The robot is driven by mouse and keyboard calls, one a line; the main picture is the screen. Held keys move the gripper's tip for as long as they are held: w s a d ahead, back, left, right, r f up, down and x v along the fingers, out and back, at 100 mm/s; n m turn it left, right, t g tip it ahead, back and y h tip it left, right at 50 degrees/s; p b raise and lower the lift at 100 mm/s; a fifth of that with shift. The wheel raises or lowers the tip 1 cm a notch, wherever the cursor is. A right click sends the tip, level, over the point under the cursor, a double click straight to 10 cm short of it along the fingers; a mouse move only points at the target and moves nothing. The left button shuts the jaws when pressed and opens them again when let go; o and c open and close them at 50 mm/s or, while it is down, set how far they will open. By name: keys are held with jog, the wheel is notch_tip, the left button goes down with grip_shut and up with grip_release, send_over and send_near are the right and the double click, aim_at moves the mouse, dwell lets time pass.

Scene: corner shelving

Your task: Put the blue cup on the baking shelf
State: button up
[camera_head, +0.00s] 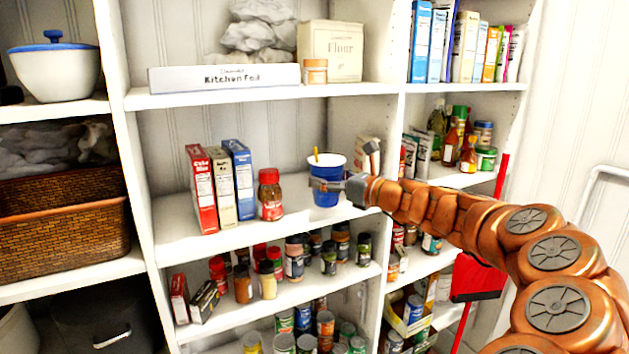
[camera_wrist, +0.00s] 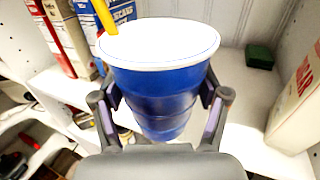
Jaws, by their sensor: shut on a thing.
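The blue cup (camera_head: 326,184) has a white rim and top and something yellow sticking up at its left side. My gripper (camera_head: 328,186) is shut on the cup, which is upright at the middle shelf (camera_head: 297,222) of the white corner unit. In the wrist view the blue cup (camera_wrist: 160,88) fills the middle, between the two fingers of my gripper (camera_wrist: 160,112). The shelf surface shows below and behind the cup; I cannot tell whether its base touches the shelf. Baking boxes (camera_head: 220,188) and a red-lidded jar (camera_head: 270,194) stand on this shelf, left of the cup.
The shelf above holds a kitchen foil box (camera_head: 224,78) and a flour bag (camera_head: 331,50). Several spice jars (camera_head: 293,259) stand on the shelf below. A small green object (camera_wrist: 260,56) lies behind the cup to the right. Bare shelf shows around the cup.

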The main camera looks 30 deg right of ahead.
jog(key=shift+w+d+f+p, duration=0.45)
jog(key=shift+w+f, duration=0.25)
jog(key=shift+w, duration=0.7)
jog(key=shift+w+d+f+p, duration=0.45)
jog(key=shift+w+f, duration=0.3)
jog(key=shift+w, duration=0.6)
jog(key=shift+w+d+f+p, duration=0.3)
jog(key=shift+w+f+p, duration=0.3)
jog(key=shift+w, duration=0.8)
jog(key=shift+f, duration=0.25)
jog(key=o, duration=0.9)
jog(key=shift+r, duration=0.15)
jog(key=b+v, duration=0.3)
jog(key=v, duration=0.9)
jog(key=shift+a, duration=0.15)
